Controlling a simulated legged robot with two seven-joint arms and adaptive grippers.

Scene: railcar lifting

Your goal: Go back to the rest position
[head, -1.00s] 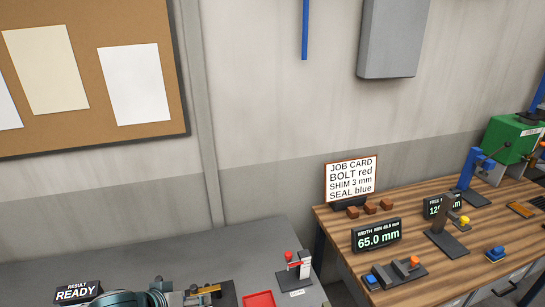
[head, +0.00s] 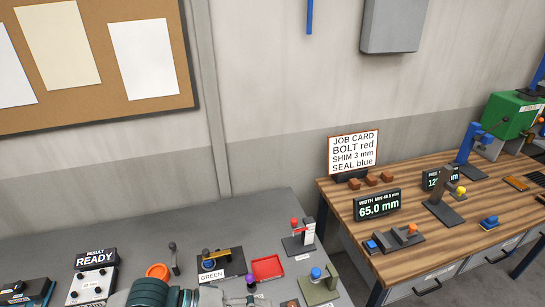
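Part of an arm of mine, teal and grey, shows at the bottom edge of the head view, in front of the grey bench (head: 215,232). I cannot tell which arm it is. No gripper fingers can be made out, and the arm hides part of the bench front. The job card (head: 354,151) stands on the wooden bench and reads BOLT red, SHIM 3 mm, SEAL blue.
The grey bench holds a READY display (head: 96,258), an orange round part (head: 158,271), a red tray (head: 267,268), a red-topped stand (head: 301,236) and a blue-knobbed fixture (head: 318,286). The wooden bench (head: 410,207) holds a 65.0 mm display (head: 377,205). A gap separates the benches.

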